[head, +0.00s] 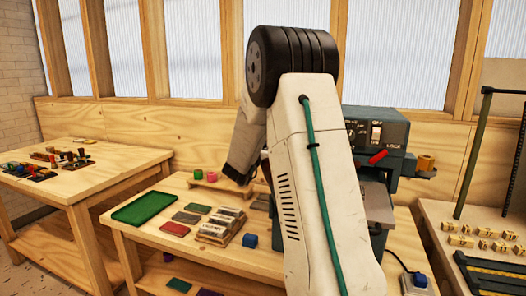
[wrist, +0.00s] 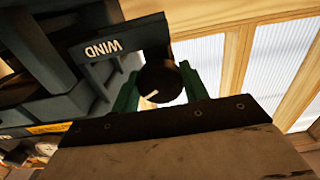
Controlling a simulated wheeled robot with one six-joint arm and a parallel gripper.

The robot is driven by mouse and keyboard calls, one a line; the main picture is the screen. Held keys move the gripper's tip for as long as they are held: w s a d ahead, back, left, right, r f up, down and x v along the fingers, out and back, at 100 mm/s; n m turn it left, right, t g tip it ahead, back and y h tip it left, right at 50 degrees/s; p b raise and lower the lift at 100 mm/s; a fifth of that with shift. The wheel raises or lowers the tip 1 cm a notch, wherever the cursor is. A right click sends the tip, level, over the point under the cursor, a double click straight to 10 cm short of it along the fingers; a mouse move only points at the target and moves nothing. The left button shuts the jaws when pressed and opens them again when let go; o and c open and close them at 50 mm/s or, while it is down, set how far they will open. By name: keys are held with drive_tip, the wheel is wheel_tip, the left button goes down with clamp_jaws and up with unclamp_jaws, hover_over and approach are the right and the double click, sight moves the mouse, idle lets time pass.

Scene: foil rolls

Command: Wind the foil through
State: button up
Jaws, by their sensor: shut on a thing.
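The foil machine, a dark teal box (head: 395,128) with small dials, a switch and a red lever (head: 377,157), stands on the middle table, partly behind my arm. In the wrist view, its side panel (wrist: 100,45) bears the word WIND beside a round black knob (wrist: 160,82) with a white pointer mark. My gripper (wrist: 162,88) has green fingers, one on each side of this knob, and is shut on it. In the head view the gripper is hidden behind my arm. An orange roll (head: 426,164) sits at the machine's right side.
A left table (head: 75,180) carries small items. A right table holds wooden letter blocks (head: 460,241) and a rack.

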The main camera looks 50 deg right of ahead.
drive_tip(key=m, duration=0.9)
drive_tip(key=shift+m, duration=0.4)
drive_tip(key=m, duration=0.4)
drive_tip(key=shift+w, duration=0.1)
drive_tip(key=shift+m, duration=2.8)
drive_tip(key=o, duration=1)
